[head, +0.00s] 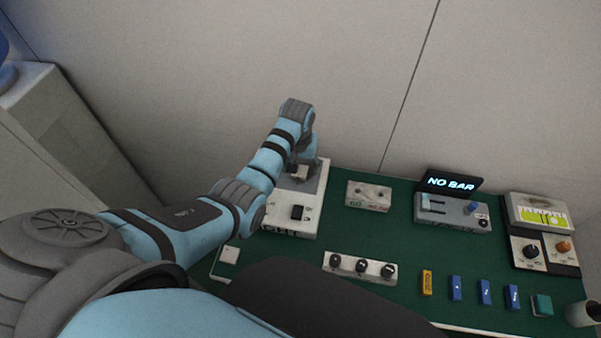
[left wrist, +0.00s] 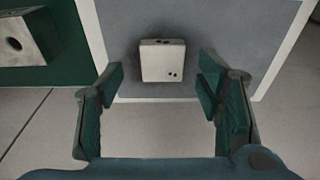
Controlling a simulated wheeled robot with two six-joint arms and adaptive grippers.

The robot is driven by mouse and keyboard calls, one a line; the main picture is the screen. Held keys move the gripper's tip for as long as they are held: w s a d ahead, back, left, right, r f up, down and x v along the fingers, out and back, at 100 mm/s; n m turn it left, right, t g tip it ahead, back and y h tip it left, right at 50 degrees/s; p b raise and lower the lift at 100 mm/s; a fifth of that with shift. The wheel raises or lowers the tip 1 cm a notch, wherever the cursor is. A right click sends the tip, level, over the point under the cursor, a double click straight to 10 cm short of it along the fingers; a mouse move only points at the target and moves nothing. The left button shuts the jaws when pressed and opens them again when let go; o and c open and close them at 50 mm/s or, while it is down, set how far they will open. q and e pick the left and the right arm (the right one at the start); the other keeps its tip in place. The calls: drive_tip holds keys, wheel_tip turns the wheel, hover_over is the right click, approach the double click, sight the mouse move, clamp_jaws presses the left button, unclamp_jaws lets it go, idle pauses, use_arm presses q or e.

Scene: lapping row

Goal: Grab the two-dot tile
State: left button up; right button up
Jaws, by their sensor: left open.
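My left gripper (left wrist: 161,80) is open, with one finger to each side of the block and clear gaps between. In the head view the block (head: 299,174) shows partly below my left gripper (head: 301,162), on the grey pad of a white-edged unit. Its dots cannot be made out there. My right gripper is not in view.
Another small white block (head: 229,255) lies at the green table's left edge. The unit's black switch (head: 297,212) is near my arm. A three-knob strip (head: 360,267), a grey box (head: 368,195), a "NO BAR" display (head: 450,184) and several coloured blocks stand to the right.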

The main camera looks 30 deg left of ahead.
use_arm(q)
drive_tip(key=shift+a+f, duration=0.1)
drive_tip(key=shift+f, duration=0.85)
drive_tip(key=shift+r, duration=0.15)
drive_tip(key=shift+c, duration=0.6)
drive_tip(key=c, duration=1.2)
drive_tip(key=shift+o, duration=0.2)
drive_tip(key=shift+r, duration=0.1)
